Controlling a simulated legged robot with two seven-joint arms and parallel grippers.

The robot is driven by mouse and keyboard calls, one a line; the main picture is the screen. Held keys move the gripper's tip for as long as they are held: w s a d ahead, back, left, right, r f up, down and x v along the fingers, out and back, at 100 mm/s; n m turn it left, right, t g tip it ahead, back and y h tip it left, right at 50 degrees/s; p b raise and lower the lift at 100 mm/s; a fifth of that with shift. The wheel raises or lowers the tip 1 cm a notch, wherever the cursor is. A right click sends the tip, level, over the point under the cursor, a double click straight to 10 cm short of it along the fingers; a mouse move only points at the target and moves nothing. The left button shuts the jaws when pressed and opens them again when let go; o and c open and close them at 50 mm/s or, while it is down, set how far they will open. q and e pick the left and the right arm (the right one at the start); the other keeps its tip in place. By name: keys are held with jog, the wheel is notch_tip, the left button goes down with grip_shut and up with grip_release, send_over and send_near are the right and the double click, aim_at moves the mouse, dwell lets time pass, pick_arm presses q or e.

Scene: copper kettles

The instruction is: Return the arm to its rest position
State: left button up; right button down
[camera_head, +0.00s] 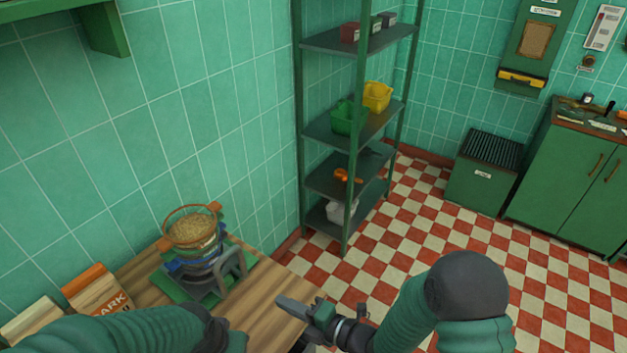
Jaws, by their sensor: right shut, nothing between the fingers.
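My right gripper (300,309) is shut and empty, above the front right edge of the wooden counter (262,306). Its green-sleeved arm comes in from the lower right with the elbow raised. My left arm (130,335) lies across the lower left of the view, and its gripper is out of sight. A kettle-like vessel stack (195,255) with a round, grain-filled sieve on top stands on the counter near the wall. My right gripper is apart from it, to its right and nearer to me.
Boxes (98,290) stand at the counter's left. A green shelf rack (335,40) with yellow (377,96) and green bins (348,118) stands behind. A slatted bin (478,185) and green cabinet (560,180) are at the far right. The checkered floor (440,220) between is clear.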

jog(key=w+d+m+h, duration=0.2)
jog(key=d+m+h, duration=0.9)
jog(key=d+m, duration=0.8)
jog(key=s+d+m+g+h, duration=0.1)
jog(key=s+d+m+g, duration=0.1)
jog(key=s+d+m, duration=0.3)
jog(key=s+d+r+m+g+h, duration=0.1)
jog(key=s+d+m+g, duration=0.2)
jog(key=s+m, duration=0.3)
jog(key=s+d, duration=0.1)
jog(key=s, duration=0.2)
jog(key=shift+s+d+h, duration=0.15)
jog(key=shift+d+h, duration=0.25)
jog(key=shift+s, duration=0.1)
